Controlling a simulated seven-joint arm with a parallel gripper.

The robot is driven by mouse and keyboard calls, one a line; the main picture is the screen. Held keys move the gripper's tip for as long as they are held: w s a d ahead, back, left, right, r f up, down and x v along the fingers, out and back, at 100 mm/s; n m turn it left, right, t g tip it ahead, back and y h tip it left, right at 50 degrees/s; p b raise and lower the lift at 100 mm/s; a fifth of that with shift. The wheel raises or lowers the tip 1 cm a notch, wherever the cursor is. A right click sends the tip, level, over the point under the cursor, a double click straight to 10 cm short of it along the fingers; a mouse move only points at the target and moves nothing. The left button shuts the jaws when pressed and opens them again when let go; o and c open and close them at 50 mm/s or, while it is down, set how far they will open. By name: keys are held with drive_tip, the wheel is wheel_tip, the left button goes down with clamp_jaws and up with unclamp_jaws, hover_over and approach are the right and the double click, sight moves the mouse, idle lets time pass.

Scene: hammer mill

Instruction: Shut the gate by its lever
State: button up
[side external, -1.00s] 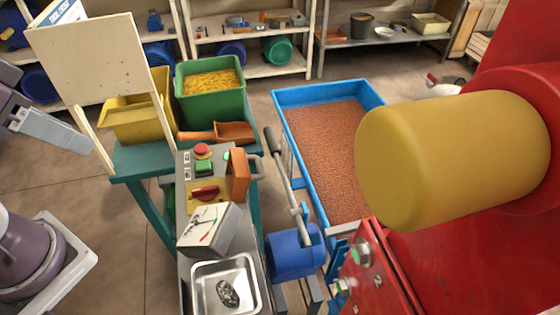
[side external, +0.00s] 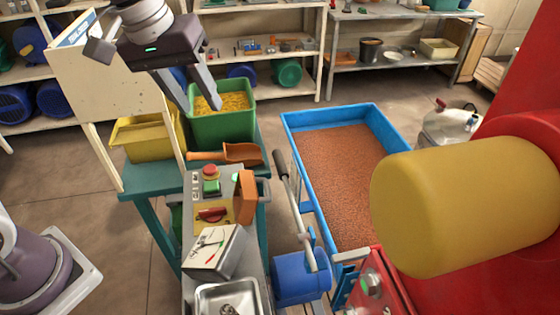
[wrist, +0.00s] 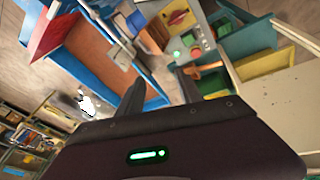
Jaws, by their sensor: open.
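The lever (side external: 297,208) is a grey bar with a dark grip at its upper end. It leans over a blue cylinder (side external: 301,278) beside the red mill. I cannot clearly make out the gate or its position. My gripper (side external: 204,104) is open and empty, above the bins on the teal table, up and to the left of the lever grip and well apart from it. In the wrist view the two dark fingers (wrist: 160,88) stand apart with nothing held between them.
A control box (side external: 212,205) with red and green buttons stands left of the lever, with an orange-brown block (side external: 246,197) between. A blue trough (side external: 292,128) of reddish grain lies to the right. Green (side external: 222,128) and yellow (side external: 150,138) bins and a scoop (side external: 240,153) stand behind.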

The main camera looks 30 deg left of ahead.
sight(279, 161)
drive_tip(key=w+d+f+n, duration=0.1)
drive_tip(key=w+d+f, duration=0.1)
drive_tip(key=w+f, duration=0.2)
drive_tip(key=w+d+f+n+g, duration=0.1)
drive_tip(key=w+f, duration=0.4)
drive_tip(key=f, duration=0.5)
drive_tip(key=w+d+f+n+g, duration=0.1)
drive_tip(key=w+d+f+n, duration=0.1)
drive_tip(key=w+f, duration=0.3)
drive_tip(key=shift+w+d+f+h, duration=0.1)
drive_tip(key=shift+d+f+h, duration=0.3)
drive_tip(key=shift+d+f, duration=0.55)
drive_tip(key=shift+a, duration=0.1)
clamp_jaws()
